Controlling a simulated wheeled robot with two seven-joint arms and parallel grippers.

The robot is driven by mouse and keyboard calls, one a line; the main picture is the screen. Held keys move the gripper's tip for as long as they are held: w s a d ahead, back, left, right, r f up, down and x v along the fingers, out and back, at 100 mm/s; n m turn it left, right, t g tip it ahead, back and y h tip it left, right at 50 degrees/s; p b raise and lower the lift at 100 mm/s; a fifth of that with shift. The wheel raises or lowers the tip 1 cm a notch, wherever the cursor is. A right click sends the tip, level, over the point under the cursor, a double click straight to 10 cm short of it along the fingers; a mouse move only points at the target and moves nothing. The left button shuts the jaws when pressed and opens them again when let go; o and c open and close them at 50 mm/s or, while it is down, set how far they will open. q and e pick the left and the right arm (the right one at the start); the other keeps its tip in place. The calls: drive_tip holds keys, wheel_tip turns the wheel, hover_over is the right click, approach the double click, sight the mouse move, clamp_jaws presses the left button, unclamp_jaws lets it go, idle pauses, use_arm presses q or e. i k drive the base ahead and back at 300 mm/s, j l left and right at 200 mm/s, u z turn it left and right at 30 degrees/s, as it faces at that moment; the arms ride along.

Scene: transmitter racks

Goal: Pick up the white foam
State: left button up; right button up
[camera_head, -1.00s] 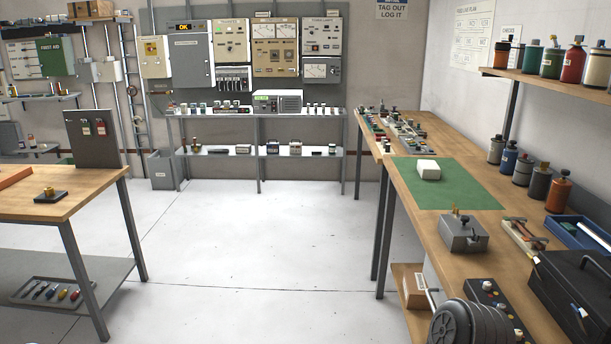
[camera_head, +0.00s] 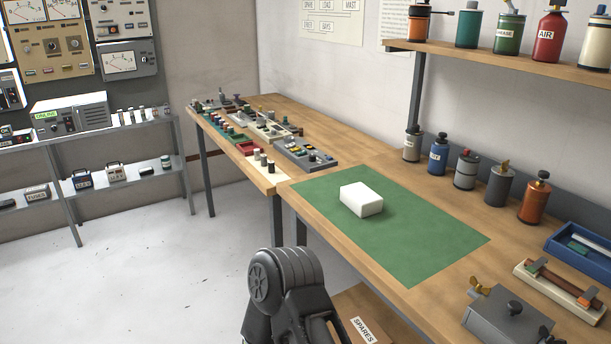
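The white foam (camera_head: 361,199) is a small white block with rounded edges. It lies flat on the green mat (camera_head: 435,256) on the wooden workbench, toward the mat's middle and left part. Nothing touches it except the mat. A dark grey jointed link of my own arm (camera_head: 284,285) shows at the bottom middle, in front of the bench's near edge and apart from the foam. Neither of my grippers' fingers can be seen.
A grey metal box (camera_head: 507,318), a cream tray (camera_head: 560,291) and a blue tray (camera_head: 585,250) stand right of the mat. Several bottles line the bench's back, below a wooden shelf (camera_head: 500,62). The mat around the foam is clear.

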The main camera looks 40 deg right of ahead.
sight(363, 200)
drive_tip(key=i, duration=2.15)
drive_tip(key=z, duration=4.05)
drive_tip(key=k+j, duration=0.05)
drive_tip(key=j, duration=0.05)
